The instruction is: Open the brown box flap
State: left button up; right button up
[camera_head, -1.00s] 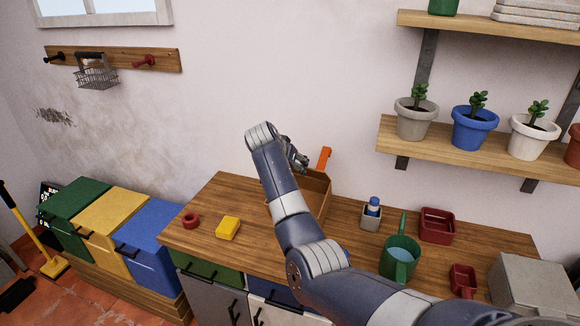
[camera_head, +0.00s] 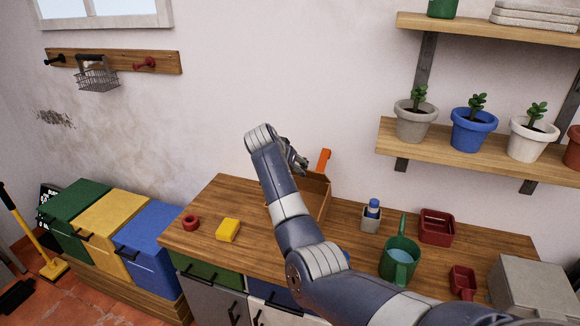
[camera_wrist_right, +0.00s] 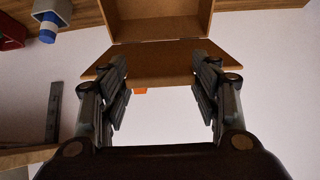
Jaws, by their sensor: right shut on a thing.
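The brown box (camera_head: 318,204) stands on the wooden worktop, partly hidden behind my right arm in the head view. In the right wrist view its open interior (camera_wrist_right: 160,26) shows at the top. The box flap (camera_wrist_right: 160,70) spreads from the box rim, between and behind the fingers. The exact contact points are hard to see. My left gripper is not in view.
An orange item (camera_head: 324,158) sticks up by the box. A yellow block (camera_head: 228,229) and red ring (camera_head: 190,221) lie left on the worktop (camera_head: 215,195).

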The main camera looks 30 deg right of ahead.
jog(key=o, duration=1.5)
jog(key=v, duration=1.2)
jog(key=shift+r, duration=0.1)
